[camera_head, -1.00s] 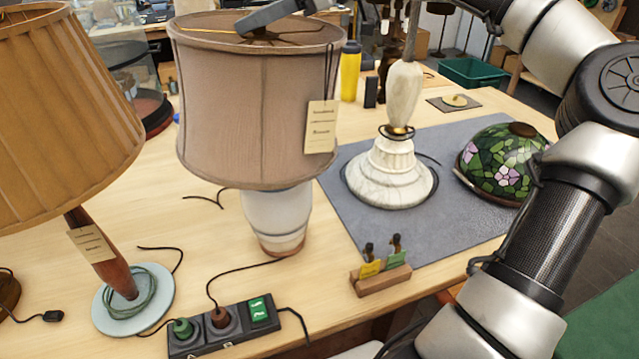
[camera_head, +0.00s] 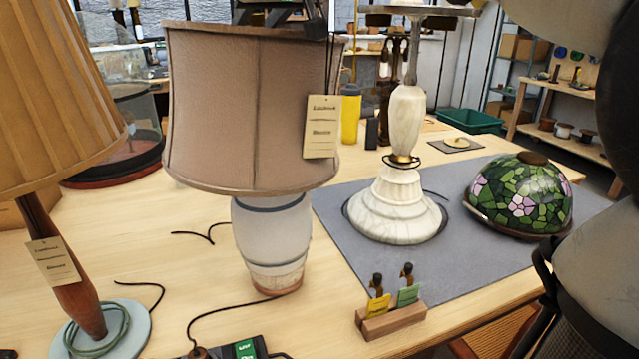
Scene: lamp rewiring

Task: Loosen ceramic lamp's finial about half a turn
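The ceramic lamp stands on the wooden bench left of centre. It has a pale glazed base (camera_head: 272,235) with dark bands and a large taupe drum shade (camera_head: 245,110). A paper tag (camera_head: 321,127) hangs on the shade's right side. The finial cannot be made out; the shade's top rim is near the upper edge of the picture. My gripper (camera_head: 278,14) shows only in part, dark, at the top of the picture over the shade's rim. Its fingertips are not clear, so whether it is open, shut or touching the finial cannot be told.
A wooden lamp with a pleated tan shade (camera_head: 55,90) stands close on the left. On the right are a marble lamp base (camera_head: 396,205), a stained-glass shade (camera_head: 525,195) and a grey mat (camera_head: 450,265). A small wooden holder (camera_head: 392,322) and power strip (camera_head: 235,350) lie in front.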

